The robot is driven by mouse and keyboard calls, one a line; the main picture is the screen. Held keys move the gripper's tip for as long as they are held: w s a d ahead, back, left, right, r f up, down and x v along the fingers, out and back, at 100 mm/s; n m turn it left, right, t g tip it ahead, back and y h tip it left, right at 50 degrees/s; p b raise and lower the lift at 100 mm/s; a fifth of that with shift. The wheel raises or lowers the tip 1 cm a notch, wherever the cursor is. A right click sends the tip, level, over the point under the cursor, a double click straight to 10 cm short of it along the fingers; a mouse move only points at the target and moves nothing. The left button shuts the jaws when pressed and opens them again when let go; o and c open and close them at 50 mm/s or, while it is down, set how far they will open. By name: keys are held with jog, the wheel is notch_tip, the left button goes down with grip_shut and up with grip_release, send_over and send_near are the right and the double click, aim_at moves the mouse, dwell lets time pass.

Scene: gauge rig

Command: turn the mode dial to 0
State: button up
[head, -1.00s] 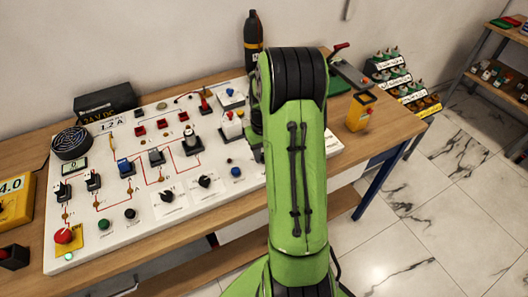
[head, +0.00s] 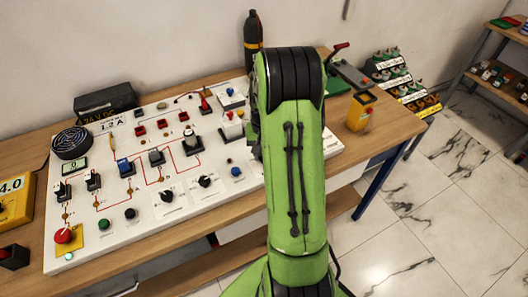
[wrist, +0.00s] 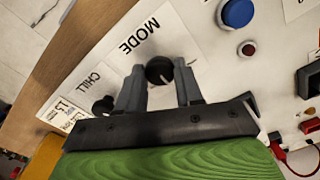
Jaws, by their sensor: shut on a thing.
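The mode dial (wrist: 158,70) is a round black knob beside the printed word MODE on the white panel, in the wrist view. A pale mark shows on its lower right side. My gripper (wrist: 159,78) has its two grey fingers on either side of the knob and is shut on it. The numbers around the dial cannot be read. In the head view my green arm hides the gripper and the mode dial.
A second black dial (wrist: 103,105) marked CHILL sits left of the mode dial. A blue button (wrist: 237,12) and a small red button (wrist: 247,48) are at the upper right. The white panel (head: 95,245) carries several switches. A yellow device (head: 361,110) stands right of my arm.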

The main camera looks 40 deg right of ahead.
jog(key=o, duration=1)
jog(key=shift+o, duration=0.2)
notch_tip(320, 180, up, 16)
jog(key=p, duration=0.3)
jog(key=shift+f, duration=0.1)
jog(key=s+a+r+n+t, duration=0.1)
jog(key=a+r+n, duration=0.1)
jog(key=a+r, duration=0.4)
jog(key=s+a+n+t, duration=0.4)
jog(key=s+a+n, duration=0.2)
jog(key=s+a, duration=0.9)
jog(key=shift+a+r+n+t, duration=0.3)
jog(key=shift+a+r+n, duration=0.1)
jog(key=shift+a, duration=0.65)
